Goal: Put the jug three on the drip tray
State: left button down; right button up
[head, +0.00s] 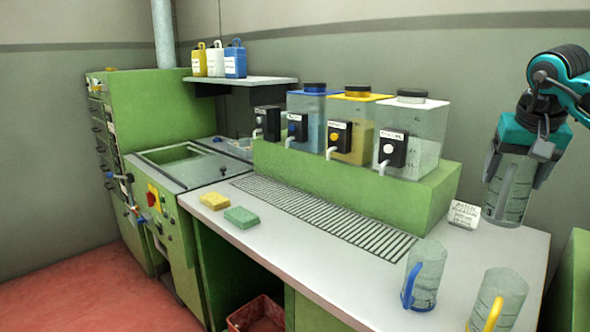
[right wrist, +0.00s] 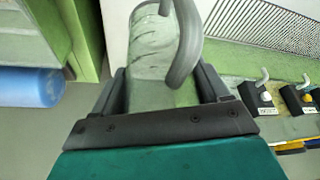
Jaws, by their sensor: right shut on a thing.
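My right gripper (head: 517,158) is shut on a clear jug (head: 508,192) with a grey handle, at the right of the head view. The jug hangs upright in the air above the right end of the counter. In the right wrist view the jug (right wrist: 150,55) sits between the fingers, with its grey handle (right wrist: 187,45) towards the camera. I see no number on it. The drip tray (head: 325,215) is a long slotted grille in the counter in front of the dispensers, with nothing on it. It also shows in the right wrist view (right wrist: 265,25). My left gripper is out of view.
A blue-handled jug (head: 427,272) and a yellow-handled jug (head: 497,300) stand at the counter's front right. Several tap dispensers (head: 410,135) stand on a green ledge behind the tray. A small white card (head: 464,214) and two sponges (head: 240,217) lie on the counter.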

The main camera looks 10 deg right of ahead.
jog(key=w+a+n+y, duration=0.1)
jog(key=w+a+n, duration=0.2)
jog(key=a, duration=0.8)
jog(key=w+a+n+y, duration=0.1)
jog(key=w+a+n, duration=0.1)
jog(key=a, duration=1)
jog(key=s+a+f+n+y, duration=0.1)
jog(key=s+a+f+n, duration=0.2)
jog(key=s+a+f, duration=1.45)
jog(key=w+d+f+m, duration=0.1)
jog(key=d+f+m, duration=0.1)
jog(key=d, duration=1.2)
jog(key=shift+w+d+f+t+h+p, duration=0.15)
jog(key=shift+w+t+h+p, duration=0.25)
jog(key=shift+p, duration=0.05)
